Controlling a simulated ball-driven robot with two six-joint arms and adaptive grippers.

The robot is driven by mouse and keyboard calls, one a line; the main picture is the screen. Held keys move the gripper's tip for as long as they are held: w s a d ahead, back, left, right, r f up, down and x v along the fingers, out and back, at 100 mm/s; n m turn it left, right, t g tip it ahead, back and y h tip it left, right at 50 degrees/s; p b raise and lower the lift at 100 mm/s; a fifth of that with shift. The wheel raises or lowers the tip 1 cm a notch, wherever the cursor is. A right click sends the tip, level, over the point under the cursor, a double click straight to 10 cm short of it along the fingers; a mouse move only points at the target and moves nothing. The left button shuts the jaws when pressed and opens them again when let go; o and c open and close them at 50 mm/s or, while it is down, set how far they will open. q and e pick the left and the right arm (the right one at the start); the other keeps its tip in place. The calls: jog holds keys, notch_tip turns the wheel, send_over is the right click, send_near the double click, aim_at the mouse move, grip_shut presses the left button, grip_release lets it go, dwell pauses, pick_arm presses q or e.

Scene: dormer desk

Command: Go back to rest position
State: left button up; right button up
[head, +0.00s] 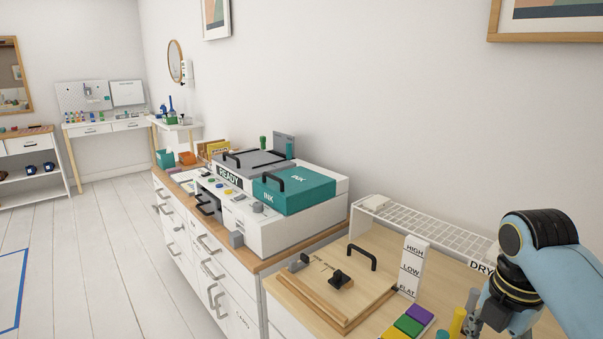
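My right arm, blue with black joints, comes in at the right edge of the head view and bends down toward the bottom edge. Grey parts at its lower end, probably my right gripper (475,322), show among coloured upright items at the bottom edge. Its fingers are too small and cut off to tell whether they are open or hold anything. My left arm and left gripper are not in the view.
A wooden board (330,286) with a black handle lies on the near counter. Green, purple and yellow blocks (408,325) are close to my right arm. A white wire rack (430,228) runs along the wall. A teal INK box (294,190) sits beyond. Floor at left is clear.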

jog(key=s+a+r+m+t, duration=0.1)
jog(key=s+r+m+t, duration=0.1)
jog(key=s+m, duration=0.85)
jog(key=s+a+r+m+t, duration=0.1)
jog(key=s+r+m, duration=0.2)
jog(key=s+m, duration=0.75)
notch_tip(320, 180, down, 31)
jog(key=s+d+m+g+b, duration=0.1)
jog(key=s+d+m+b, duration=0.1)
jog(key=b, duration=0.5)
jog(key=s+f+g+b, duration=0.1)
jog(key=s+f+b, duration=0.2)
jog(key=s+f, duration=0.6)
jog(key=s+d+f+b, duration=0.1)
jog(key=s+f+b, duration=0.2)
jog(key=s+f, duration=0.6)
notch_tip(320, 180, down, 6)
jog(key=shift+s+f+g, duration=0.2)
jog(key=shift+s+g, duration=0.1)
jog(key=shift+g, duration=0.1)
